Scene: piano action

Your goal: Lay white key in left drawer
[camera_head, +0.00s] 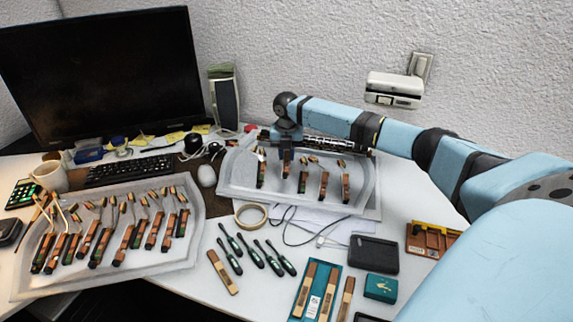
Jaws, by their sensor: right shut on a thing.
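My right gripper (286,150) reaches in from the right and points down over the right grey tray (228,185). It is shut on a small brown wooden piece (286,170), mostly hidden by the fingers; I cannot tell whether this is the white key. Several similar pieces with pale, thin heads stand in that tray beside it (323,187). The left grey tray (190,258), perhaps the left drawer, holds a row of several such pieces (125,236). No plainly white key shows. My left gripper is not in view.
Several green-handled tools (252,252), a tape roll (252,216) and a loose wooden stick (222,272) lie between and before the trays. A black box (373,254) and a teal box (381,288) sit at right. A monitor (100,75) and keyboard (130,170) stand behind.

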